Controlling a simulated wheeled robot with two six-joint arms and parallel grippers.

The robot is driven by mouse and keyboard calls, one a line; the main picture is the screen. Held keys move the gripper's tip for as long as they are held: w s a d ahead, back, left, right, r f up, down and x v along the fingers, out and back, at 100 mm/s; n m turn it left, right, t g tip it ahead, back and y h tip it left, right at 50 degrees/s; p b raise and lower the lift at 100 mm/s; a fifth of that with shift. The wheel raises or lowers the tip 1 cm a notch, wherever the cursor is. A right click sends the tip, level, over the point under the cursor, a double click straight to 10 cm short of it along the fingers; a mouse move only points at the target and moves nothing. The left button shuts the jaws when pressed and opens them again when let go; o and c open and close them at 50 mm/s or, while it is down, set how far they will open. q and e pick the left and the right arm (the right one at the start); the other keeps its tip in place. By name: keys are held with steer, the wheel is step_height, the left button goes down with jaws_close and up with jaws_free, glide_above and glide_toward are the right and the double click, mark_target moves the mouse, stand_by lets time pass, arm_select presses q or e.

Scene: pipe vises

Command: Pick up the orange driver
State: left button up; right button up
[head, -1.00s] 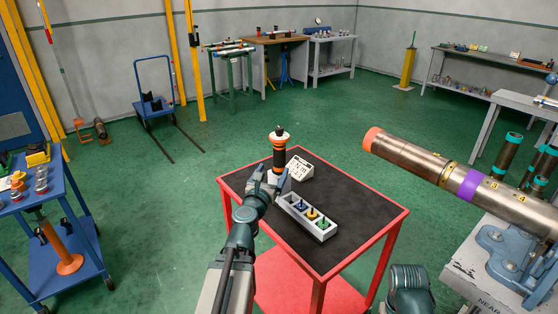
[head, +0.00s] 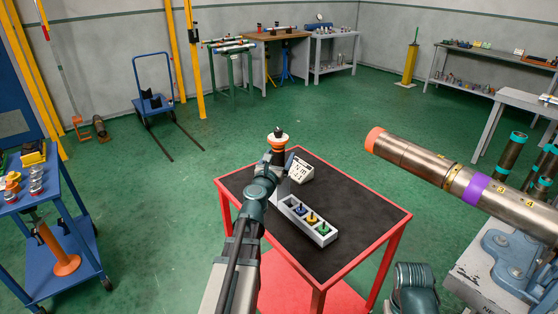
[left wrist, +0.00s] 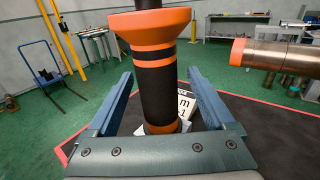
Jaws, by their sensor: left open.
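The orange driver (head: 278,142) stands upright at the back left of the red cart's black top (head: 335,190), with an orange collar and a black grip. My left gripper (head: 276,166) is at the driver and hides its lower part in the head view. In the left wrist view the driver (left wrist: 155,85) stands between the two spread fingers of the open left gripper (left wrist: 158,100), with a gap visible on both sides. Its top is cut off by the frame. My right gripper is not in view; only part of my right arm shows at the bottom.
A white card with writing (head: 300,171) stands just right of the driver. A grey tray (head: 318,234) with several coloured pieces lies in front of it. A large pipe (head: 430,165) in a blue vise (head: 512,252) extends in from the right.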

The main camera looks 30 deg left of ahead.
arm_select(q)
steer(key=x, duration=0.2)
steer(key=shift+w+a, duration=0.3)
steer(key=shift+w, duration=0.2)
steer(key=shift+s, duration=0.15)
jaws_close()
